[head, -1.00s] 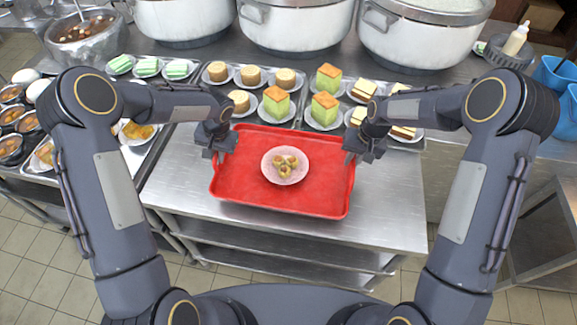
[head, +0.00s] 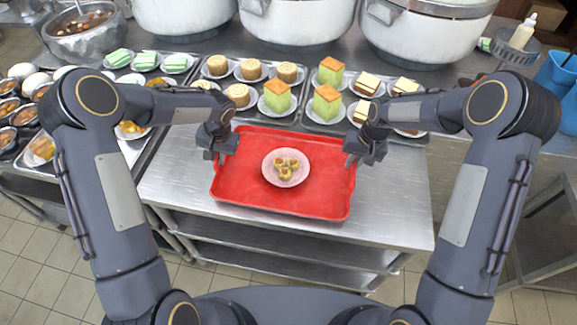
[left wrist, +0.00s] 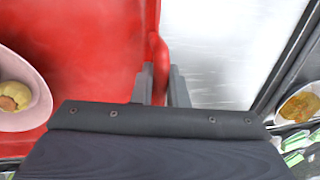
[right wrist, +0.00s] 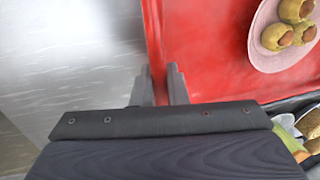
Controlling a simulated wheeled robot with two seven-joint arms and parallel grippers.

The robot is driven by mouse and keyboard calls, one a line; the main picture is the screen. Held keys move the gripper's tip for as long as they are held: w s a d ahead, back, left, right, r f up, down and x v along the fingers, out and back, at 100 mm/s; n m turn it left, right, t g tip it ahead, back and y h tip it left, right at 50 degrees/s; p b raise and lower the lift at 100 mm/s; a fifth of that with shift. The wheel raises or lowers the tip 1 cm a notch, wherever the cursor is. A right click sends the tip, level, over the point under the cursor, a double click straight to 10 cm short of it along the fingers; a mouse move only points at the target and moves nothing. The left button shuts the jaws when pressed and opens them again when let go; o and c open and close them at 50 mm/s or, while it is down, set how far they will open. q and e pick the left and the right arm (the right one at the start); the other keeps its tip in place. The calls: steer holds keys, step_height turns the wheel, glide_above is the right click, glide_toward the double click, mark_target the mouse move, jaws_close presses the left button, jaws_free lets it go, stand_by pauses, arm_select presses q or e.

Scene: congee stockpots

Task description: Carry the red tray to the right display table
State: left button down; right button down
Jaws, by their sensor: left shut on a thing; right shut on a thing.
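The red tray (head: 240,190) is level in front of me, over the steel table. A pink plate (head: 274,180) with several small dumpling-like pieces (head: 287,166) sits at its middle. My left gripper (head: 218,156) is shut on the tray's left rim; the left wrist view shows its fingers (left wrist: 162,86) on either side of that rim. My right gripper (head: 354,160) is shut on the right rim; its fingers (right wrist: 157,86) show around it in the right wrist view. I cannot tell whether the tray's underside touches the table.
The steel table (head: 390,215) has bare room left and right of the tray. Behind it stand trays of plated cakes, such as a green cake (head: 327,103), and large pots (head: 296,22). Small bowls (head: 28,116) are at the left, blue containers (head: 556,75) at the far right.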

arm_select(q)
steer(key=shift+f+b, duration=0.3)
steer(key=shift+f, duration=0.2)
arm_select(e)
steer(key=shift+f, duration=0.55)
arm_select(q)
steer(key=c, duration=1.7)
jaws_free()
steer(key=shift+r, duration=0.15)
steer(key=shift+c, duration=0.2)
arm_select(e)
steer(key=c, duration=1.7)
jaws_free()
steer(key=shift+r, duration=0.2)
steer(key=shift+c, duration=0.2)
arm_select(q)
steer(key=o, duration=0.3)
arm_select(e)
steer(key=o, duration=0.3)
arm_select(q)
steer(key=shift+r, duration=0.1)
